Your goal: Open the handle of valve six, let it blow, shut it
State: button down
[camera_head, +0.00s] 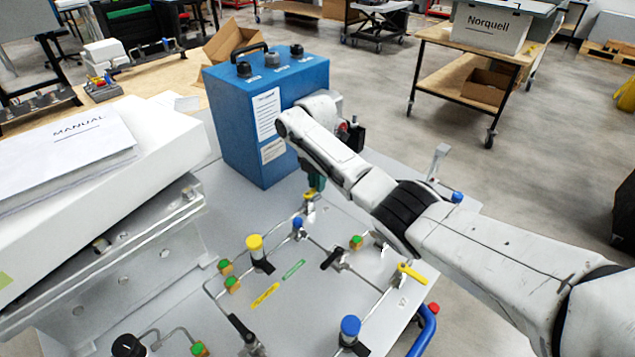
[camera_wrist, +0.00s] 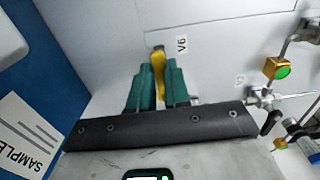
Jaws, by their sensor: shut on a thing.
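The yellow handle of valve six (camera_wrist: 158,66) stands between the two green fingers of my gripper (camera_wrist: 158,82) in the wrist view. The fingers are shut on it. The label V6 (camera_wrist: 182,45) is on the grey panel just to its right. In the head view, my gripper (camera_head: 316,184) points down beside the blue box, and a little of the yellow handle (camera_head: 309,195) shows at its tip. The valve body under the handle is mostly hidden by my gripper. I cannot tell whether the valve is open or shut.
The blue box (camera_head: 240,120) stands close behind and left of my gripper. Another yellow handle (camera_head: 412,273) is at the panel's right. Black-handled valves, a yellow knob (camera_head: 254,243), a blue knob (camera_head: 350,326) and thin pipes occupy the panel (camera_head: 300,330). A white box with a manual (camera_head: 80,140) is left.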

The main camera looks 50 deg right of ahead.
jog(key=c, duration=1.1)
grip_release()
jog(key=shift+r, duration=0.1)
notch_tip(320, 180, up, 11)
jog(key=shift+f+b, duration=0.2)
jog(key=shift+b, duration=0.1)
